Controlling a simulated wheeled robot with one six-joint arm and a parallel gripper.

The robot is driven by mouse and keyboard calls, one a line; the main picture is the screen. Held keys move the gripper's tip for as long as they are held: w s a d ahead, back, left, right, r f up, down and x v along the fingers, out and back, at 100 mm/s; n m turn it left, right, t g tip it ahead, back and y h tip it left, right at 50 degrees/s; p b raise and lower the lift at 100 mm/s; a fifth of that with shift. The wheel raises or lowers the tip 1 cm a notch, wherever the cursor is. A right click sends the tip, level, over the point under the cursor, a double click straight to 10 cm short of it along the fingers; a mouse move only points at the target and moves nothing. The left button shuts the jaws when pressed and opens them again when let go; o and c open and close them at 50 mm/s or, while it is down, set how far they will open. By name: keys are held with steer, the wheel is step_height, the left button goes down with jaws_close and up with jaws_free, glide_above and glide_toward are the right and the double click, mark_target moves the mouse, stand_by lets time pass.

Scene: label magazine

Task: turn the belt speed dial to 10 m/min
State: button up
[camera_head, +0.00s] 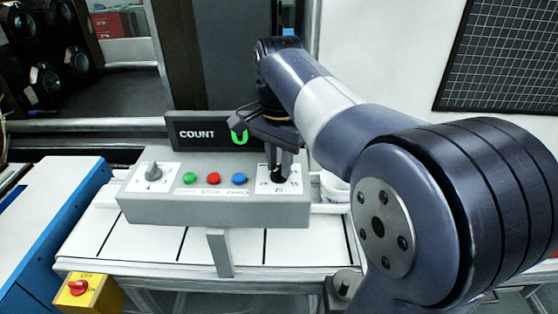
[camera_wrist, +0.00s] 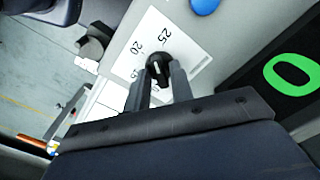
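The belt speed dial is a black knob (camera_wrist: 158,69) on a white number plate (camera_wrist: 142,42). In the wrist view, 25 and 20 are readable and further marks are partly covered by a finger. In the head view the plate is at the right end of the grey control box (camera_head: 195,212), with 15 and 20 visible. My gripper (camera_wrist: 160,83) is at the dial from above, one finger on each side of the knob. I cannot tell whether the fingers touch it. A pale mark shows on the knob, but its exact reading is unclear.
The box also carries a grey knob (camera_head: 153,173), and green (camera_head: 190,179), red (camera_head: 214,178) and blue (camera_head: 240,179) buttons. A COUNT display (camera_head: 208,132) showing 0 stands behind it, close to my gripper. A yellow box with a red switch (camera_head: 78,287) is at lower left.

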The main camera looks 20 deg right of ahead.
jaws_close()
